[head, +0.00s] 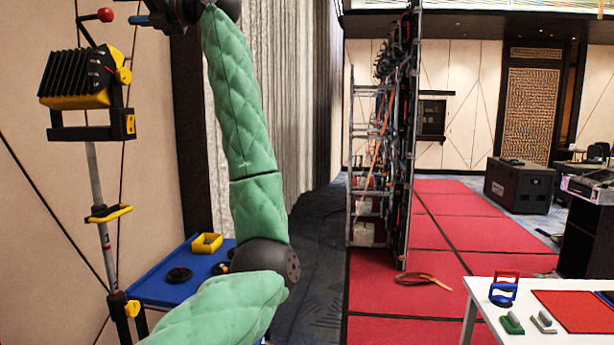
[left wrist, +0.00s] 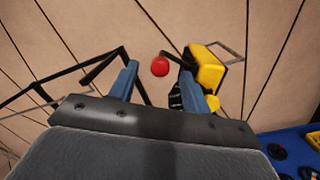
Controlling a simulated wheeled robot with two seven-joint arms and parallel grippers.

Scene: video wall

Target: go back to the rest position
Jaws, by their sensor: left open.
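My left arm, in green padding, rises from the bottom of the head view, and its left gripper (head: 140,19) shows only partly at the top left edge. In the left wrist view the two blue fingers of the left gripper (left wrist: 157,76) stand apart with nothing held between them. A red ball knob (left wrist: 160,66) shows beyond the gap between the fingers. In the head view this red knob (head: 105,15) tops a lever on a stand, just left of the gripper. My right gripper is not in view.
The stand carries a black and yellow device (head: 82,80). A blue table (head: 160,289) behind my arm holds a yellow tray (head: 207,243) and black discs. A tall video wall frame (head: 400,150) stands on red carpet. A white table (head: 484,292) with a red mat (head: 575,311) is at lower right.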

